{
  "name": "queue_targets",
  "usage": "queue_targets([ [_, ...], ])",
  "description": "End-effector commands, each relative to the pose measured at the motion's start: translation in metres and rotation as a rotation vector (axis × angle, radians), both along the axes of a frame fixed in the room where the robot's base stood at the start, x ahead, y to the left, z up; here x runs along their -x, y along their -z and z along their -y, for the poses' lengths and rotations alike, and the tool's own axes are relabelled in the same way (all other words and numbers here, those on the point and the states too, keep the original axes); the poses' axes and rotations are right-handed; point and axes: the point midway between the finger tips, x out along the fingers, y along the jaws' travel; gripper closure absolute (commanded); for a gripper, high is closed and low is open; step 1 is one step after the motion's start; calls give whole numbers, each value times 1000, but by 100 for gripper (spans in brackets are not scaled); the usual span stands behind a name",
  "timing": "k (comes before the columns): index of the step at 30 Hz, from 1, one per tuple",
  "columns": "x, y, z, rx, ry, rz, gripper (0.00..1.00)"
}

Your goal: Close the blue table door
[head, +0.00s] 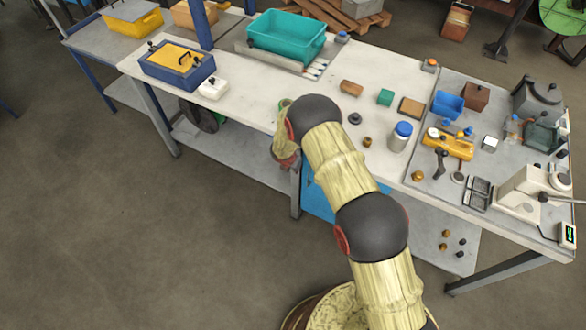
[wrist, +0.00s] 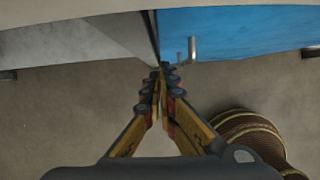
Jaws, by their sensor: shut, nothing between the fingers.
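The blue table door (head: 317,203) shows under the white workbench in the head view, partly hidden behind my arm. In the wrist view the blue door (wrist: 255,30) fills the upper right, with a small silver handle (wrist: 192,48) near its left end. I cannot tell how far the door stands open. My gripper (wrist: 160,77) is shut and empty, its tips at the door's lower left corner, beside the handle. I cannot tell if they touch the door. In the head view the fingers are mostly hidden behind my arm at the bench edge.
The white workbench (head: 235,107) carries a teal bin (head: 287,34), a blue toolbox (head: 178,66) and a white jar with a blue lid (head: 401,137). A grey leg (head: 295,190) stands left of the door. The floor (head: 150,240) in front is clear on the left.

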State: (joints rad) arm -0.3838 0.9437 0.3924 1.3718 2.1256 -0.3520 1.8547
Motion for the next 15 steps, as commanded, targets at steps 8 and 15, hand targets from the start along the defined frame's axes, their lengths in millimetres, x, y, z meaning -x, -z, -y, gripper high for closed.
queue_targets([
  [8,12,-33,-4,0,-1,-1,100],
  [15,26,-70,-12,-1,-1,-1,100],
])
